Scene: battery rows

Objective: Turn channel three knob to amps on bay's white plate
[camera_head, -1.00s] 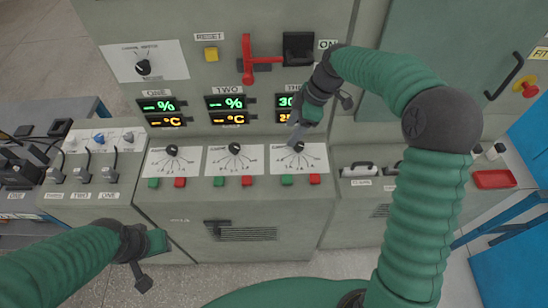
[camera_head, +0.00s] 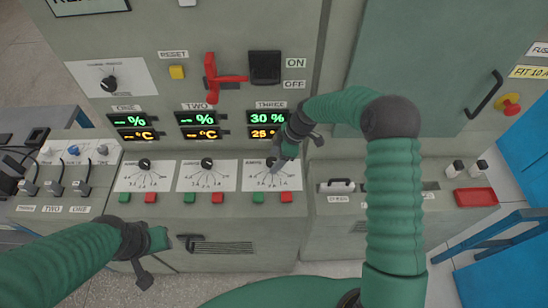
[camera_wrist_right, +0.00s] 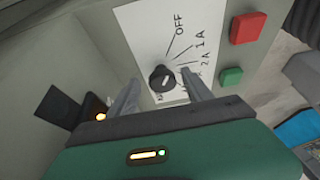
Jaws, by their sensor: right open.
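The white plate (camera_head: 290,179) under the label THREE carries a black channel three knob, largely hidden by my gripper in the head view. In the right wrist view the knob (camera_wrist_right: 162,78) is round and black with a pale pointer mark. The plate (camera_wrist_right: 150,28) there reads OFF, 1A and 2A; nearer marks are partly covered. My right gripper (camera_head: 277,166) is open, with one finger on each side of the knob in the wrist view (camera_wrist_right: 160,80). Contact cannot be told. My left gripper (camera_head: 158,238) is low at the left, away from the panel; its fingers are not clear.
Similar plates with knobs (camera_head: 145,163) and (camera_head: 207,162) stand to the left. Green and red buttons (camera_head: 286,197) sit just below the plates. A red lever (camera_head: 212,78) and a black switch (camera_head: 265,67) are above. Display three (camera_head: 267,118) reads 30 %.

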